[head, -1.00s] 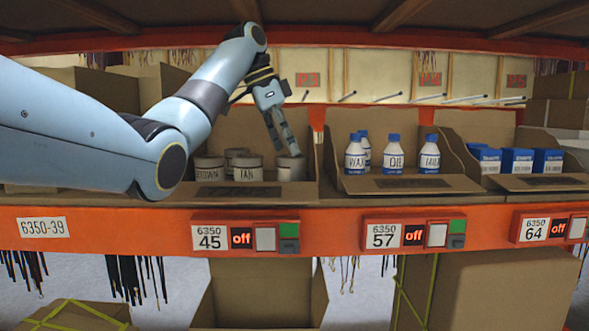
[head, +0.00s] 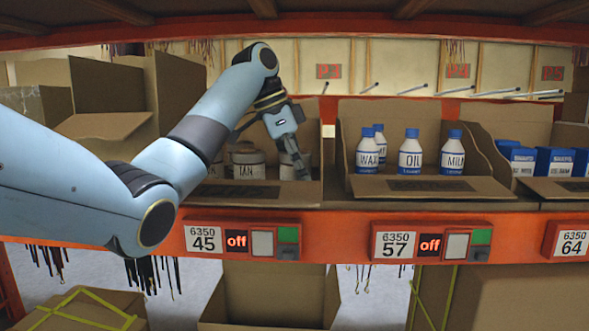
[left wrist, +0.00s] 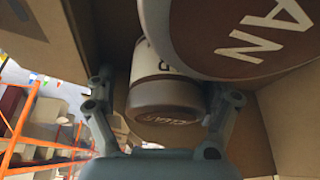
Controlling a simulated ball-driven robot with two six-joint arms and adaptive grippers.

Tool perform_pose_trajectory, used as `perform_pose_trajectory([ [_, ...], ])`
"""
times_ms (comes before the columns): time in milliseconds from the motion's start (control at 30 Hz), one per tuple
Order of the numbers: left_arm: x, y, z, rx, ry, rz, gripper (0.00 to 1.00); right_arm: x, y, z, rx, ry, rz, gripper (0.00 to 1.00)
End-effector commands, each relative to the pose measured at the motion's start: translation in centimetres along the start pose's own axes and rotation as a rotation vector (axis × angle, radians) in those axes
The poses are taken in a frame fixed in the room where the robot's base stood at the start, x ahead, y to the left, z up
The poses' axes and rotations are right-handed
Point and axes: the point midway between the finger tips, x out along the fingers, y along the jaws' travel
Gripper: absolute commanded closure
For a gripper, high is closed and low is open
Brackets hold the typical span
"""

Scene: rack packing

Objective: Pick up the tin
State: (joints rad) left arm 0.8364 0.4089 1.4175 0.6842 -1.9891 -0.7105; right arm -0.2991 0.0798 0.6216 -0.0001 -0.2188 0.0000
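Brown-and-white tins stand in the cardboard bin above label 45. My left gripper (head: 294,168) reaches down into the right side of this bin. In the left wrist view, its two fingers stand apart on either side of a tin (left wrist: 165,95), with a gap visible on the right; contact is not clear. My right gripper is not in view.
The bin's front lip (head: 245,194) and side walls stand close around the gripper. The neighbouring bin holds white bottles with blue caps (head: 410,153). Blue boxes (head: 555,161) are farther right. The upper shelf (head: 350,20) hangs overhead.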

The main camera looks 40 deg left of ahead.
Motion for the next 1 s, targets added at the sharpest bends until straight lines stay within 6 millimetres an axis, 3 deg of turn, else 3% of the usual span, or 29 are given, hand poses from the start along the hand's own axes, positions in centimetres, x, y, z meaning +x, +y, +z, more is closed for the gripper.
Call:
perform_pose_trajectory([
  [33,0.0,0.0,0.0,0.0,0.0,0.0,0.23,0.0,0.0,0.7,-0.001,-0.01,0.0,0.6],
  [167,0.0,0.0,0.0,0.0,0.0,0.0,0.4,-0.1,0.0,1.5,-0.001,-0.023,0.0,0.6],
  [433,0.0,0.0,0.0,0.0,0.0,0.0,0.75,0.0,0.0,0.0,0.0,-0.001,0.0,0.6],
  [833,-0.2,-0.1,-0.1,-0.001,0.001,-0.001,0.75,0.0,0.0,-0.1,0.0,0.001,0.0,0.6],
  [1000,-1.3,-0.9,-0.2,-0.009,0.002,-0.006,0.75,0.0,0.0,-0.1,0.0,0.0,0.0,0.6],
])
